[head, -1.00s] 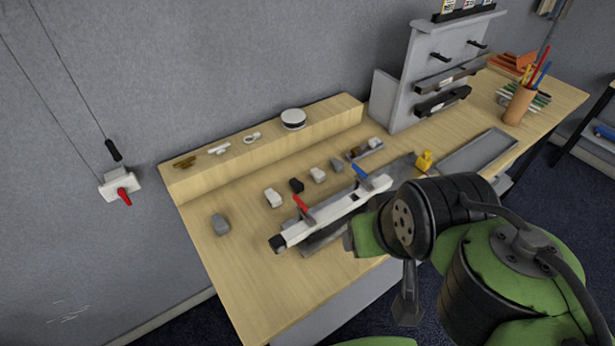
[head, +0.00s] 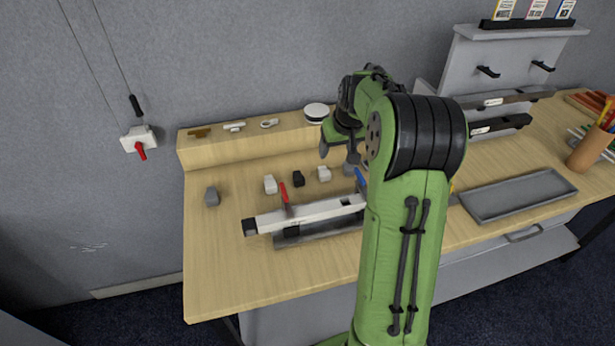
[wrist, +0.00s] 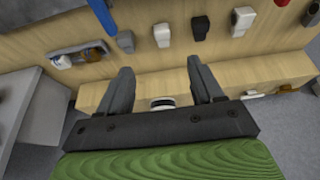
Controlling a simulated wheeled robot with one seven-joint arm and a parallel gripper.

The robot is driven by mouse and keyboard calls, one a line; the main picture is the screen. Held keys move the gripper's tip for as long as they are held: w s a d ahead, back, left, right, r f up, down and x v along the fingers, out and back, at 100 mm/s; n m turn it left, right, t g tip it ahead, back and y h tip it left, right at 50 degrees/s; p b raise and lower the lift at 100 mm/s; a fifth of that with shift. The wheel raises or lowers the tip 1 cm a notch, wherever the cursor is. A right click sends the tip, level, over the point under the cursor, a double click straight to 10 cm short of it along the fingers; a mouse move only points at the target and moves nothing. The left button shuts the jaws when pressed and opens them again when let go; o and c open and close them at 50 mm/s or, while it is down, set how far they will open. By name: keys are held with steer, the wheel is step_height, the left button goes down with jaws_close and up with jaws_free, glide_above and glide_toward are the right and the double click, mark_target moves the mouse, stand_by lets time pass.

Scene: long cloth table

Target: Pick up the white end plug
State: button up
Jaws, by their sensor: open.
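Two whitish plugs stand on the table in a row of small blocks, and I cannot tell which is the white end plug. One white plug (head: 270,184) is left of a black plug (head: 298,179); the other white plug (head: 323,174) is right of it. In the wrist view the left one shows at the right (wrist: 243,20) and the other near the middle (wrist: 162,35). My gripper (wrist: 160,72) is open and empty, its fingers pointing towards the row. In the head view my arm partly hides the gripper.
Grey plugs stand at the row's left end (head: 212,197) and right end (head: 349,168). A white rail (head: 320,210) with red and blue levers lies in front. A wooden ledge (head: 225,149) runs behind, with a round white-topped thing (head: 316,112). A grey tray (head: 515,194) is right.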

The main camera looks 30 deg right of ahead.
mark_target(326, 174)
steer(key=x, duration=0.5)
steer(key=b+x, duration=0.1)
steer(key=x, duration=0.4)
steer(key=b+x, duration=0.1)
steer(key=x, duration=0.4)
steer(key=shift+a+f, duration=0.2)
steer(key=shift+f, duration=0.25)
steer(key=shift+r, duration=0.1)
steer(key=c, duration=1.1)
